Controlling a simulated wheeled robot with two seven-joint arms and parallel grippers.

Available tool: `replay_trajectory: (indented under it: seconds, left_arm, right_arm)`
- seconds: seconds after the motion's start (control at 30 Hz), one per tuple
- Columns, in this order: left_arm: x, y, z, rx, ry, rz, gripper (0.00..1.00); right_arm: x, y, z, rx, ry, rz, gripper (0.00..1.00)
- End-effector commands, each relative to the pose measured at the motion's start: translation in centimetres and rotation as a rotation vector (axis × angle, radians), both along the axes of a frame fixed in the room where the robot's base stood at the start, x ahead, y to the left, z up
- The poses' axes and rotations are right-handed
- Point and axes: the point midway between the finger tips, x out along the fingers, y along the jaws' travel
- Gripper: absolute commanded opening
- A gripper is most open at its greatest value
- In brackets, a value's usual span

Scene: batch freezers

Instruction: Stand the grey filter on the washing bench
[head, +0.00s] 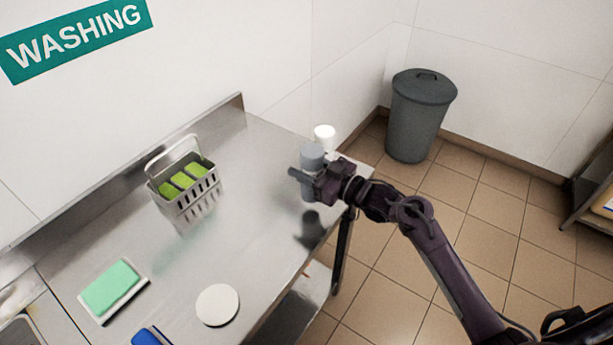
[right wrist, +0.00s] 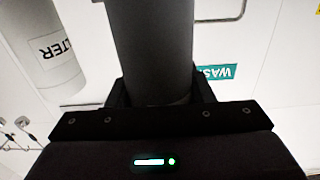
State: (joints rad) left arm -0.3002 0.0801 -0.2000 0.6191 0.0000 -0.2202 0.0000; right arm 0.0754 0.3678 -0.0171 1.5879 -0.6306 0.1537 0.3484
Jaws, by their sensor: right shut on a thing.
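The grey filter (head: 312,155) is a plain cylinder, held roughly upright over the right end of the steel washing bench (head: 258,170). My right gripper (head: 306,181) is shut around its side. In the right wrist view the grey filter (right wrist: 150,50) stands between the jaws of the right gripper (right wrist: 160,90). The gripper's dark reflection shows lower on the bench; I cannot tell whether the filter's base touches the bench. A white filter (head: 324,132) stands just behind it, and its partly visible label shows in the wrist view (right wrist: 45,45). My left gripper is not in view.
A green sponge (head: 110,287) on a tray, a white disc (head: 217,305) and a blue item (head: 150,336) lie nearer the front. A grey bin (head: 418,120) stands on the floor beyond.

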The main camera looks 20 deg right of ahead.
Motion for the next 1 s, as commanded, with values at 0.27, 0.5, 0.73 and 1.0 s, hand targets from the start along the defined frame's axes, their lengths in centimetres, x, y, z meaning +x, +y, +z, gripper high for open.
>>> replay_trajectory:
  seconds: [0.27,0.5,0.73,1.0]
  left_arm:
    - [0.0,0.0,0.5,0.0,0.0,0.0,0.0]
    - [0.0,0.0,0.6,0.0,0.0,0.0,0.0]
    - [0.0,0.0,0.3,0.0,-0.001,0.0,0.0]
    - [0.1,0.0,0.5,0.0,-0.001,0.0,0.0]
  right_arm:
    - [0.1,0.0,-3.0,0.002,-0.001,-0.002,0.15]
    - [0.0,0.0,-4.2,0.001,-0.006,-0.001,0.15]
    - [0.0,0.0,-4.5,0.0,-0.005,-0.001,0.15]
    - [0.0,0.0,-4.5,0.0,-0.001,-0.001,0.69]
